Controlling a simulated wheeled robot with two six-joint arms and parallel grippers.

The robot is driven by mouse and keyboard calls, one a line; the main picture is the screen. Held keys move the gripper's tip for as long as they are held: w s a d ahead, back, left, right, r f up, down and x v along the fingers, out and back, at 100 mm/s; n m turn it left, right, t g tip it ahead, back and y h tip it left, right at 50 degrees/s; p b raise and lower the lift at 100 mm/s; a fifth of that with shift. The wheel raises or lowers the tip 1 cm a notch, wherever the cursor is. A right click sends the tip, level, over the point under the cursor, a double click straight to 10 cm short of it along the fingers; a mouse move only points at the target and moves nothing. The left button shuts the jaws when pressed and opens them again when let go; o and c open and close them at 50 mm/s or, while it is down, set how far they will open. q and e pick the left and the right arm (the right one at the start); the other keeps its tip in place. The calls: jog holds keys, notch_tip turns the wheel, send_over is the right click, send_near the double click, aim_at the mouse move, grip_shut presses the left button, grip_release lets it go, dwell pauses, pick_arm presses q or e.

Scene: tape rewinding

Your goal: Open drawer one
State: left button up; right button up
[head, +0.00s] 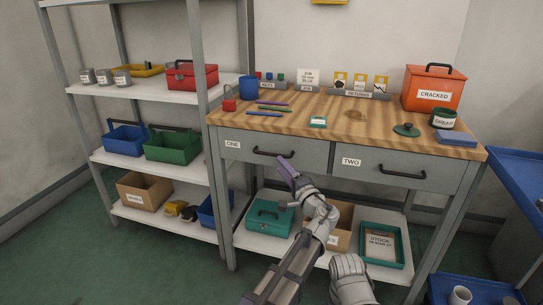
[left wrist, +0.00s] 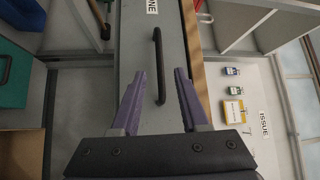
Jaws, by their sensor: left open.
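Drawer one (head: 242,154) is the grey left drawer under the wooden worktop, and its front looks shut. A white label "ONE" (head: 232,145) is on it. Its black bar handle (head: 273,153) runs level; in the left wrist view the handle (left wrist: 159,62) stands upright in the picture, with the label (left wrist: 152,6) above it. My left gripper (head: 282,162), with purple fingers, is open just in front of the handle. In the left wrist view its fingertips (left wrist: 157,70) lie either side of the handle's lower end; I cannot tell whether they touch.
Drawer two (head: 380,159) is beside it on the right, shut. The worktop (head: 330,103) holds pens, a red toolbox (head: 434,88) and a green can. A lower shelf holds a teal box (head: 270,218) and trays. A grey shelf rack stands left, blue shelving right.

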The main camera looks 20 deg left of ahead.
aim_at(272, 155)
pick_arm(q)
jog(key=p+x, duration=0.1)
jog(key=x, duration=0.6)
jog(key=shift+w+a, duration=0.2)
jog(key=shift+a, duration=0.1)
grip_shut()
dwell(1.2)
